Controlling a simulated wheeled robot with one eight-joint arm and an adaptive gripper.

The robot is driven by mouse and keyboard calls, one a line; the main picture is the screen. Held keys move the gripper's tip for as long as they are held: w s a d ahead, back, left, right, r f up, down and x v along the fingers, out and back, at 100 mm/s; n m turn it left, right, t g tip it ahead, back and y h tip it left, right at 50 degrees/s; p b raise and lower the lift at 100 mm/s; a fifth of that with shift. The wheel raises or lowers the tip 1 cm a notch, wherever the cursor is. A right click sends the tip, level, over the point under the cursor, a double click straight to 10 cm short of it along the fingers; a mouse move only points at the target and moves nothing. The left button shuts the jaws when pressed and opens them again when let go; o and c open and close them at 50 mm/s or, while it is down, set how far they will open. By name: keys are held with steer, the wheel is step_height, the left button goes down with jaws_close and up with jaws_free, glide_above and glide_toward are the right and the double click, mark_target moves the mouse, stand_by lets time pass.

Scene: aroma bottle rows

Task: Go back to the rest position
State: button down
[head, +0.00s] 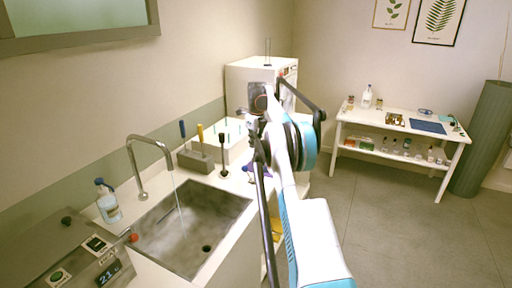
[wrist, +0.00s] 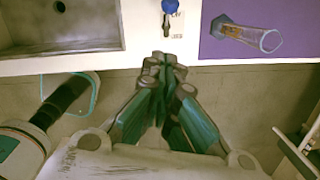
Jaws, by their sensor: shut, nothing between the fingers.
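My gripper (wrist: 166,62) is shut and empty in the wrist view, its dark fingertips meeting just in front of the white counter edge. A small blue-topped item (wrist: 170,8) stands on the counter just beyond the fingertips, apart from them. A clear glass cylinder (wrist: 250,36) with something brownish inside lies on a purple mat (wrist: 212,46) to the right. In the head view my arm stretches up the middle over the counter's right edge; I cannot make out the fingertips there.
The sink (head: 190,225) has running water from the tap (head: 148,150). A soap bottle (head: 107,201), a control panel (head: 75,262), a grey tool holder (head: 195,160) and a white machine (head: 245,85) line the counter. A white table (head: 395,120) with bottles stands far right; the floor (head: 385,215) before it is clear.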

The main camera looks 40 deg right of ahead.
stand_by(0.4)
steer(key=s+a+r+n+t+b, duration=0.1)
steer(key=s+a+r+n, duration=0.1)
steer(key=a+r+n, duration=0.5)
steer(key=s+a+r+n+h+b, duration=0.1)
steer(key=a+r+n, duration=0.15)
steer(key=a, duration=0.85)
steer(key=s+a+r+n+t+b, duration=0.15)
steer(key=a+r+n, duration=0.3)
steer(key=a, duration=0.45)
steer(key=s+a+r+n+t+b, duration=0.1)
steer(key=s+a+r+n+t, duration=0.1)
steer(key=s+a+n, duration=1)
steer(key=s+a+f+n+b, duration=0.1)
steer(key=s+a+f+n, duration=0.1)
steer(key=s+f, duration=0.3)
steer(key=s+a+f+n+t+y+b, duration=0.1)
steer(key=s+a+f+n, duration=0.2)
steer(key=s, duration=0.7)
steer(key=s+a+f+n+b, duration=0.1)
steer(key=s+a+f+n, duration=0.2)
steer(key=s+f, duration=0.4)
steer(key=shift+s+a+f+b, duration=0.35)
steer(key=shift+s+a, duration=0.2)
steer(key=shift+s, duration=0.3)
steer(key=shift+a+t, duration=0.1)
steer(key=shift+t, duration=0.15)
